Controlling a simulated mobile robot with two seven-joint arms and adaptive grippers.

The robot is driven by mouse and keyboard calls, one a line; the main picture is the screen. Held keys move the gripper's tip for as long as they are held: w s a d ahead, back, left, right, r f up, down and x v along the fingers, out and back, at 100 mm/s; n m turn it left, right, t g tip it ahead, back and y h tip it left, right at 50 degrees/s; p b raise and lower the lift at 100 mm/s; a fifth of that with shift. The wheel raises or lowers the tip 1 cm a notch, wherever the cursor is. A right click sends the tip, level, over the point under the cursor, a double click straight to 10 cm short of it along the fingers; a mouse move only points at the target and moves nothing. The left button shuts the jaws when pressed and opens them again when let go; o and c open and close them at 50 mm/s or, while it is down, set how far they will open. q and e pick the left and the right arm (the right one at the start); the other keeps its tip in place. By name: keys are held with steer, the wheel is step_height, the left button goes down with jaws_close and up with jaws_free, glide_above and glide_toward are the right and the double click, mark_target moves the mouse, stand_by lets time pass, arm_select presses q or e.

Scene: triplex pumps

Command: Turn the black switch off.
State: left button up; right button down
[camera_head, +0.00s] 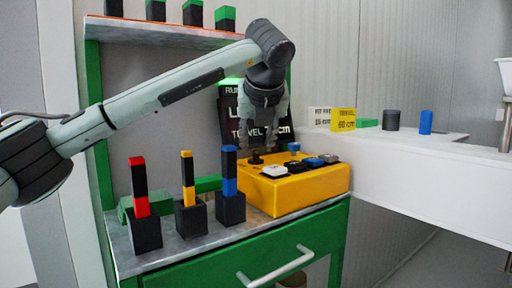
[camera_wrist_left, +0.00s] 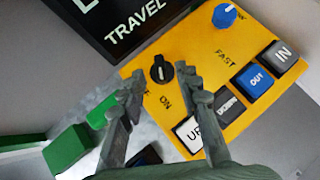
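The black switch (camera_wrist_left: 161,70) is a rotary knob with a white mark on the yellow control box (camera_wrist_left: 205,50). An "ON" label and a partly hidden label ending in F lie below it in the left wrist view; I cannot tell which it points to. In the head view the black switch (camera_head: 256,158) sits at the box's back left corner. My left gripper (camera_head: 261,149) points down just above it. In the left wrist view my left gripper (camera_wrist_left: 160,80) is open, with one finger on each side of the switch, apparently not touching. My right gripper is out of view.
The box also bears a blue knob (camera_wrist_left: 224,15) and white, blue and black buttons. A black sign (camera_wrist_left: 120,20) stands behind. A white counter (camera_head: 430,175) is right.

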mark_target(256, 152)
arm_select(q)
steer(key=shift+x, duration=1.6)
steer(key=shift+r, duration=0.1)
steer(key=shift+c, duration=0.6)
jaws_close()
